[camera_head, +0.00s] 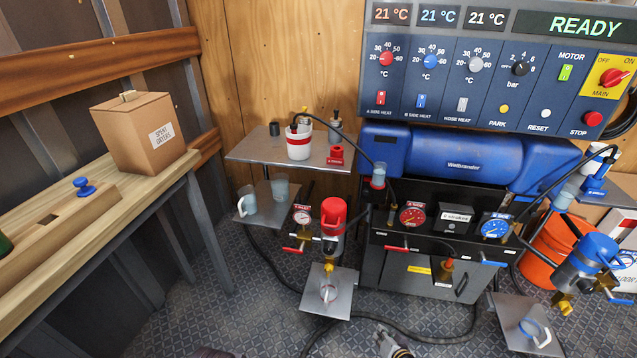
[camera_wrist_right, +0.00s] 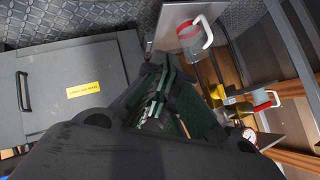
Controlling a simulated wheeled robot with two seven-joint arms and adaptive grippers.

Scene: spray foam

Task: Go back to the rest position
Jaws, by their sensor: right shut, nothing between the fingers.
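My right gripper (camera_head: 392,345) shows at the bottom edge of the head view, low in front of the machine and above the patterned floor. In the right wrist view its dark fingers (camera_wrist_right: 165,85) are close together, shut with nothing between them. A dark shape at the bottom edge of the head view, left of centre, may be the tip of my left gripper; too little shows to tell its state.
A machine panel (camera_head: 500,70) stands above a blue heater (camera_head: 470,160) and a dark cabinet (camera_head: 410,275). A black hose (camera_head: 430,339) crosses the floor. A workbench (camera_head: 110,205) runs along the left.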

